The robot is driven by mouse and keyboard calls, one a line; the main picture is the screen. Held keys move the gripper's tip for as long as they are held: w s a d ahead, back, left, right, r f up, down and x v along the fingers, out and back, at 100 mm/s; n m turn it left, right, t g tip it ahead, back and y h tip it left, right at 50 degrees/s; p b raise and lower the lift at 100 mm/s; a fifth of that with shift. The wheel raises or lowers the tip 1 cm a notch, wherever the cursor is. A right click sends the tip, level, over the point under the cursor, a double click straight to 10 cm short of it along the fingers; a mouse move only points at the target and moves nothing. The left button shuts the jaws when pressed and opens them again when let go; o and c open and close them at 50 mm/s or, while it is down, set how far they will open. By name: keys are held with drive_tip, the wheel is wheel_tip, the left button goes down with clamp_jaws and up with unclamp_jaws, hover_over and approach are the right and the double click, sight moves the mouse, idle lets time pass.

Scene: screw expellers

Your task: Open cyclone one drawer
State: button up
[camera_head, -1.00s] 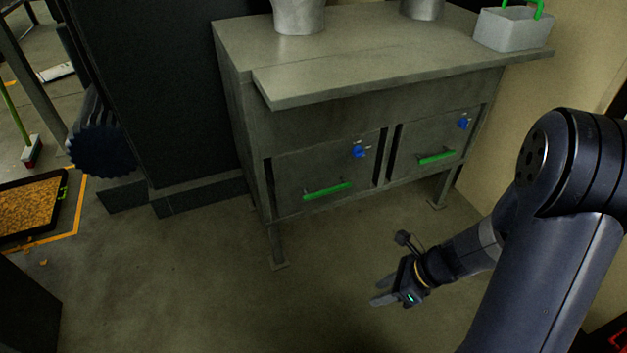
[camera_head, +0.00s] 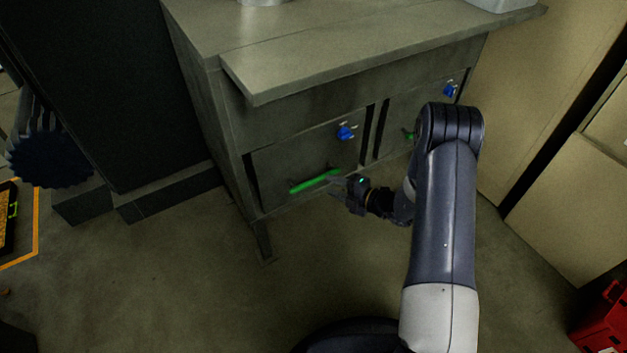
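The left drawer (camera_head: 302,167) is a grey front in the metal cabinet, with a green bar handle (camera_head: 313,182) and a blue knob (camera_head: 346,132) at its upper right. It looks shut. A second drawer (camera_head: 398,128) is to its right, with a blue knob (camera_head: 449,90) and a green handle mostly hidden by my arm. My gripper (camera_head: 339,188) is at the right end of the left green handle. The fingers are small and dim, and I cannot tell whether they touch the handle or how far apart they are.
The cabinet's worktop (camera_head: 370,50) overhangs above the drawers. A dark panel (camera_head: 100,90) stands to the left. The concrete floor (camera_head: 190,290) in front is clear. A red box (camera_head: 603,322) is at the lower right, and a beige cabinet (camera_head: 560,130) stands to the right.

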sight(318, 181)
drive_tip(key=b+x, duration=0.1)
drive_tip(key=x, duration=0.6)
drive_tip(key=shift+a, duration=0.15)
drive_tip(key=shift+c, duration=0.5)
clamp_jaws()
